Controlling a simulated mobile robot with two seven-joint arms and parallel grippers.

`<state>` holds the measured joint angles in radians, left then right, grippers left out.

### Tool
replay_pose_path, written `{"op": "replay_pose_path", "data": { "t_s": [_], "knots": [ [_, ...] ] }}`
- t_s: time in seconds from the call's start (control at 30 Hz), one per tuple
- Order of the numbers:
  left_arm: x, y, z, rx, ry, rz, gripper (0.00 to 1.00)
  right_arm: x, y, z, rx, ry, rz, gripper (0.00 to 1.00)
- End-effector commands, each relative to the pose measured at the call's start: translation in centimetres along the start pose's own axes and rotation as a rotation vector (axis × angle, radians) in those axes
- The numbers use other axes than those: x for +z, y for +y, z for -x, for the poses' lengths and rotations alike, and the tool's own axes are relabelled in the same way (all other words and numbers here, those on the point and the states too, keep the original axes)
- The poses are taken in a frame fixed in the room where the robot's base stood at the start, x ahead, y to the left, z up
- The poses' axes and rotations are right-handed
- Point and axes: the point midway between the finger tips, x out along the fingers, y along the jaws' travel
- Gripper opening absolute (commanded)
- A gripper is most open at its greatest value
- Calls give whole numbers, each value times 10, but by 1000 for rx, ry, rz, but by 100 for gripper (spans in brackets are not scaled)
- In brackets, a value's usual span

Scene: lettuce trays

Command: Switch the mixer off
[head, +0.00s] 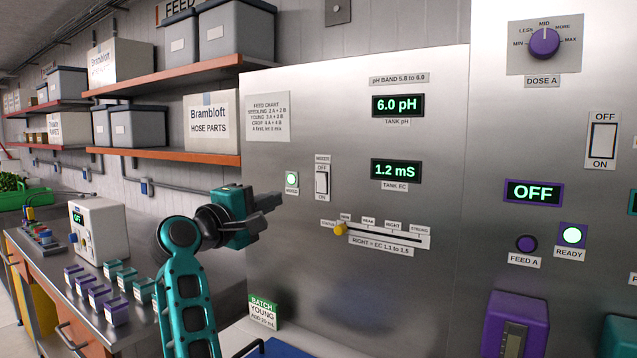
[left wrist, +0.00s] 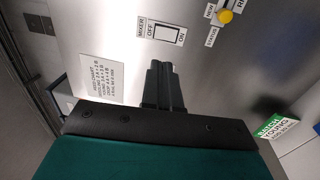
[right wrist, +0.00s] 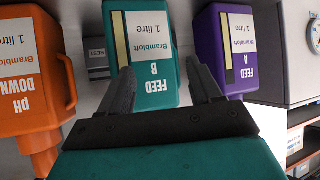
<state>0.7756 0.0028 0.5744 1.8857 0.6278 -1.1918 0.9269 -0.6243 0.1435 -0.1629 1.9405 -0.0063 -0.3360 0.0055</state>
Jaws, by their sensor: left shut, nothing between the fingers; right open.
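The mixer switch (head: 322,181) is a white rocker on the steel panel, marked OFF above and ON below. Which way it is pressed I cannot tell. In the left wrist view the switch (left wrist: 166,34) lies just beyond my fingertips. My left gripper (head: 272,201) is shut and empty, left of and slightly below the switch in the head view. It looks apart from the panel. The shut fingers also show in the left wrist view (left wrist: 160,75). My right gripper (right wrist: 160,70) is open and empty, in front of a teal Feed B jug (right wrist: 145,90).
A lit green lamp (head: 292,178) is left of the switch. A slider with a yellow knob (head: 341,229) is below it. A larger OFF/ON switch (head: 602,140) is at the far right. A bench (head: 60,262) with small pots stands at left.

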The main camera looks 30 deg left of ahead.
Motion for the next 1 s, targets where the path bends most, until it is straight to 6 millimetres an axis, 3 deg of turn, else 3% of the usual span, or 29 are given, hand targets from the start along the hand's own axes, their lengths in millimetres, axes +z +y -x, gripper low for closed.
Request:
{"op": "replay_pose_path", "data": {
  "t_s": [0.37,1.0],
  "knots": [
    [0,0,-9,0,0,0,0,-1,0,1,0,-1,0,64],
    [0,1,-111,-1,-1,-1,0,-10,0,7,0,-1,-1,64]
  ]
}}
